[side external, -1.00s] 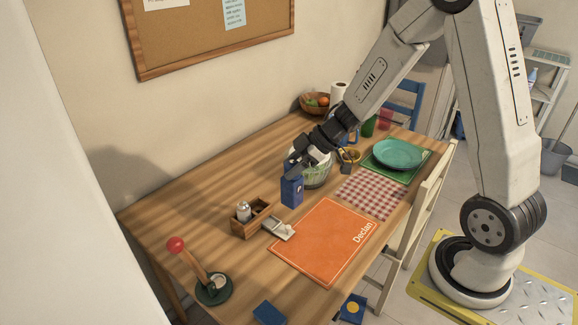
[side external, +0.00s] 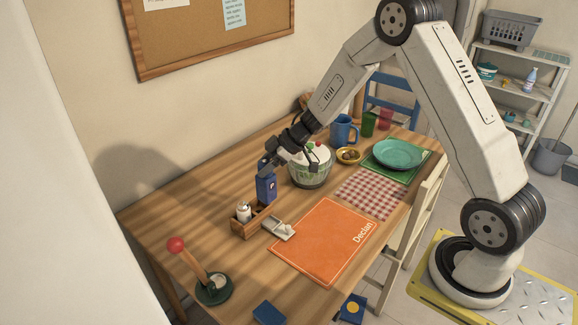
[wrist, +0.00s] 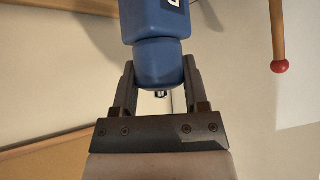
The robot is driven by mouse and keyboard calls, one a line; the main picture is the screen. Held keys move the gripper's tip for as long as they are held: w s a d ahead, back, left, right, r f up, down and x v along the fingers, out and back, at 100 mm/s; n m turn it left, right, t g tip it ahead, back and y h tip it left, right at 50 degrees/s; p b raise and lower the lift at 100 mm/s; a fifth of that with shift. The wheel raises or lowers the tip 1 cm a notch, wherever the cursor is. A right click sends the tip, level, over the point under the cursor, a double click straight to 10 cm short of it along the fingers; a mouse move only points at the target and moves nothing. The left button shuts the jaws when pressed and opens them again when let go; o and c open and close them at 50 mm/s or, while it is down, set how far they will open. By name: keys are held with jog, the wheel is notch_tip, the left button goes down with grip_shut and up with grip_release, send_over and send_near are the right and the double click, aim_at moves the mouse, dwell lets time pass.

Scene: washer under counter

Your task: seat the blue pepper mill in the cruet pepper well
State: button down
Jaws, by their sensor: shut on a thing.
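The blue pepper mill (side external: 266,188) is upright in the side external view, and it also shows in the wrist view (wrist: 158,58). My gripper (side external: 267,166) is shut on the top part of the mill; in the wrist view (wrist: 160,78) one finger lies on each side of it. The wooden cruet (side external: 249,228) stands on the table under the mill. The mill's base is at the cruet's rear-right well; I cannot tell if it is inside or just above. A silver-topped shaker (side external: 243,211) stands in the front-left well.
A small grey-white dish-like item (side external: 281,228) lies right of the cruet, by the orange placemat (side external: 322,242). A red-knobbed lever (side external: 187,262) stands at the front left.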

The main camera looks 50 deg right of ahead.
aim_at(256, 183)
jog(key=shift+w+d+f, duration=0.1)
jog(key=shift+w+f, duration=0.85)
jog(key=shift+f, duration=0.2)
jog(key=shift+w+d+f, duration=0.1)
jog(key=shift+w+f, duration=0.85)
jog(key=shift+f, duration=0.2)
jog(key=shift+w+f, duration=0.1)
jog(key=shift+w+f, duration=0.15)
jog(key=shift+f, duration=1.6)
jog(key=shift+f, duration=0.1)
jog(key=shift+c, duration=0.5)
grip_release()
